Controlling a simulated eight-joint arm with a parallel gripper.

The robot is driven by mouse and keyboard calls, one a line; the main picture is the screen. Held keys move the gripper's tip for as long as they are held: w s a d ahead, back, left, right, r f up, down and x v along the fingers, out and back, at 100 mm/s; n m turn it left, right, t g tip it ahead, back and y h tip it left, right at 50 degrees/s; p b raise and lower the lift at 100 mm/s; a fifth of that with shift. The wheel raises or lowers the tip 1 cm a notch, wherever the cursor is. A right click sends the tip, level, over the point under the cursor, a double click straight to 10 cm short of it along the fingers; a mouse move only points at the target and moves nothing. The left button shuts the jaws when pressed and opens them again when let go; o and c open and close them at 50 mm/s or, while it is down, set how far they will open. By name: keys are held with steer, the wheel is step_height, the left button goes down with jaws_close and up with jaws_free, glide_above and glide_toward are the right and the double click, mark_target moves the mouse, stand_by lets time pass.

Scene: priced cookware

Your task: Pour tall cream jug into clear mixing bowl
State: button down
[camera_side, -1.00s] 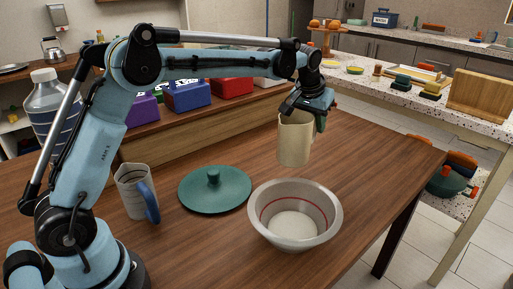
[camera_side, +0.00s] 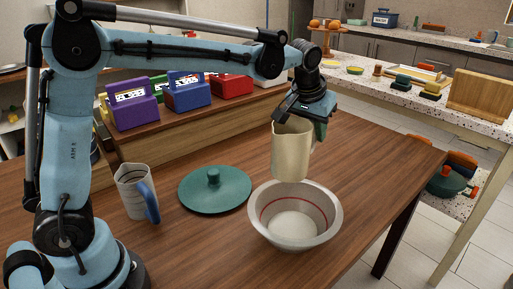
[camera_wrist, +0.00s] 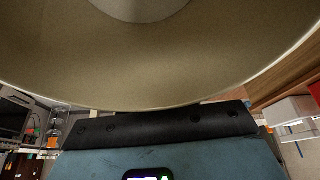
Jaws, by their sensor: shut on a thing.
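The tall cream jug (camera_side: 290,152) hangs upright or nearly so in my gripper (camera_side: 305,112), above the back edge of the clear mixing bowl. My gripper is shut on the jug near its top. In the wrist view the jug (camera_wrist: 165,75) fills the upper picture, and my fingertips are hidden there. The clear mixing bowl (camera_side: 262,222) stands on the wooden table, with a red line around its inside. No stream shows between jug and bowl. The jug's contents are hidden in the side view.
A green lid (camera_side: 215,193) with a knob lies just left of the bowl. A measuring jug with a blue handle (camera_side: 134,193) stands farther left. Purple, blue and red boxes (camera_side: 188,92) stand on the raised ledge behind. The table (camera_side: 372,160) is clear to the right.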

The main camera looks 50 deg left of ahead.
mark_target(311, 130)
steer(key=y, duration=0.1)
steer(key=s+t+y, duration=0.1)
steer(key=s+y, duration=0.1)
steer(key=shift+s+d+m+t+y, duration=0.2)
steer(key=shift+d+m+t+y, duration=0.1)
steer(key=shift+t, duration=0.1)
steer(key=t+y, duration=0.1)
steer(key=y, duration=0.1)
steer(key=r+m+t+y, duration=0.1)
steer(key=y, duration=0.1)
steer(key=shift+d, duration=0.15)
steer(key=shift+s+d+t+y, duration=0.1)
steer(key=shift+d+t+y, duration=0.05)
steer(key=shift+t+y, duration=0.2)
steer(key=s+d+f+m+t+y, duration=0.1)
steer(key=s+d+m+t+y, duration=0.1)
steer(key=d+t+y, duration=0.3)
steer(key=shift+s+d+f+m+t+y, duration=0.25)
steer(key=shift+d+f+m+t+y, duration=0.15)
steer(key=shift+m+t+y, duration=0.75)
steer(key=shift+n+g, duration=0.25)
steer(key=shift+g, duration=0.05)
stand_by(4.5)
